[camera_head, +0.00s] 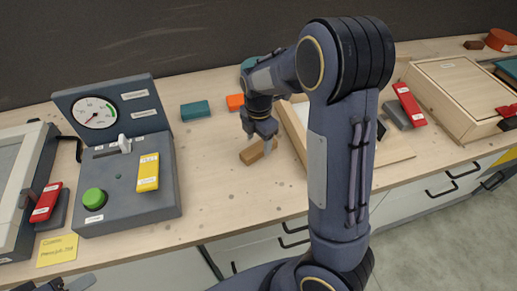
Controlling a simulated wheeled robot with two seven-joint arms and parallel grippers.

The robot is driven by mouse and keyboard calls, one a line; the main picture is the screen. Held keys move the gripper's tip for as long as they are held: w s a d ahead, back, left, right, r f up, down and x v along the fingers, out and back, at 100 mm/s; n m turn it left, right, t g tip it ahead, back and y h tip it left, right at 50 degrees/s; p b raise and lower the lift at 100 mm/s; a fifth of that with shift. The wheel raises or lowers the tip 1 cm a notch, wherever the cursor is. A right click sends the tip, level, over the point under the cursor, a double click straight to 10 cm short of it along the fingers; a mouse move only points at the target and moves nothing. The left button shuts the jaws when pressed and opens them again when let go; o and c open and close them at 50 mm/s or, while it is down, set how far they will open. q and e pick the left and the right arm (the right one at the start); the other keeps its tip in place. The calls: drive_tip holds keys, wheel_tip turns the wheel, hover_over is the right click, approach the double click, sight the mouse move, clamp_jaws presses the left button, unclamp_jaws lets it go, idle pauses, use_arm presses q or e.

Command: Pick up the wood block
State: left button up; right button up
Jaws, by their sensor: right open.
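The wood block (250,154), a small brown bar, lies on the light wooden worktop (215,210) near the middle of the head view. My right gripper (258,142) points down right over the block and is open. One finger is at the block's right end and partly covers it. I cannot tell whether the finger touches it. Part of my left gripper (68,284) shows at the bottom left edge, well away from the block; its jaws are not clear.
A grey control panel (119,200) with a gauge and green button stands left. A teal block (195,110) and orange block (235,102) lie behind the wood block. A wooden tray (292,128) is close on the right, partly behind my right arm. Worktop in front is clear.

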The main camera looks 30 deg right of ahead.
sight(259, 147)
drive_tip(key=shift+f, duration=1.6)
drive_tip(key=shift+c, duration=0.4)
drive_tip(key=c, duration=1)
drive_tip(key=shift+r, duration=0.15)
